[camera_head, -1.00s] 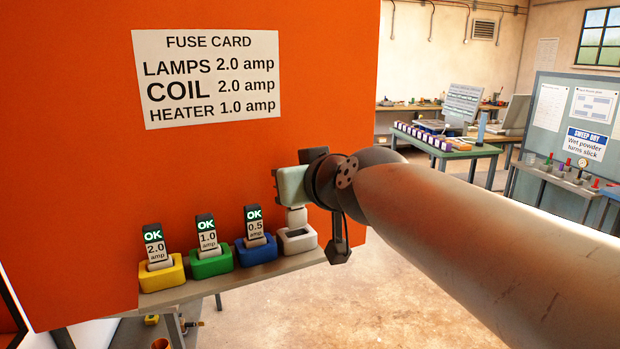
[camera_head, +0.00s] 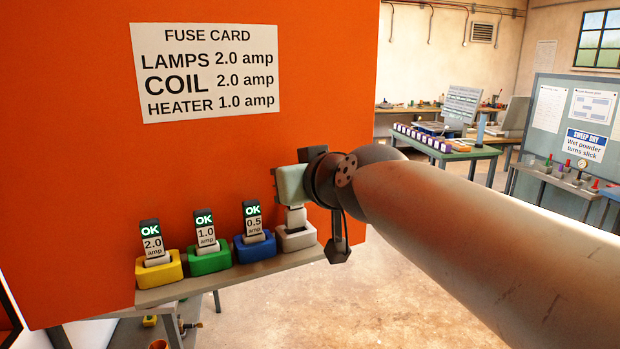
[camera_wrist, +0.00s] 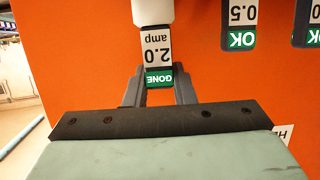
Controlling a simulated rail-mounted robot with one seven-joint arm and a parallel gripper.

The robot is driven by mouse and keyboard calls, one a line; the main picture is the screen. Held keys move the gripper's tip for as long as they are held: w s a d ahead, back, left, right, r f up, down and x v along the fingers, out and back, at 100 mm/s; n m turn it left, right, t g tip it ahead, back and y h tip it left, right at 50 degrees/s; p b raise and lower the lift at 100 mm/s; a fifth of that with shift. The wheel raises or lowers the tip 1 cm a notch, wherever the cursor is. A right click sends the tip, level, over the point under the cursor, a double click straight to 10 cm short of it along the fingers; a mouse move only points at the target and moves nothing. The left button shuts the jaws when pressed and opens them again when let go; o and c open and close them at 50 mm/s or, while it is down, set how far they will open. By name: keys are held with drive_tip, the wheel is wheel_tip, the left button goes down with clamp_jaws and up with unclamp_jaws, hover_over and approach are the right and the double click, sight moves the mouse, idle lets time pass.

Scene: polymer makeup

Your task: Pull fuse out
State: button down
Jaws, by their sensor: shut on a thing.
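The fuse (camera_wrist: 157,50) is marked "2.0 amp" with a green "GONE" end and appears upside down in the wrist view. My gripper (camera_wrist: 158,76) is shut on its "GONE" end, one dark finger on each side. A white block (camera_wrist: 153,11) is at the fuse's other end. In the head view, my gripper (camera_head: 293,186) is above the white holder (camera_head: 296,238), at the right end of the row. A pale stem joins the two there, and the gripper hides the fuse's label.
Yellow (camera_head: 160,270), green (camera_head: 209,262) and blue (camera_head: 255,249) holders carry fuses marked "OK" just left of the white holder. The orange panel (camera_head: 210,165) with the fuse card (camera_head: 207,73) is close behind. A green table (camera_head: 455,153) stands farther back.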

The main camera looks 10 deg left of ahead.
sight(294, 216)
drive_tip(key=shift+f+b, duration=1.45)
drive_tip(key=shift+b, duration=0.2)
drive_tip(key=c, duration=1.1)
unclamp_jaws()
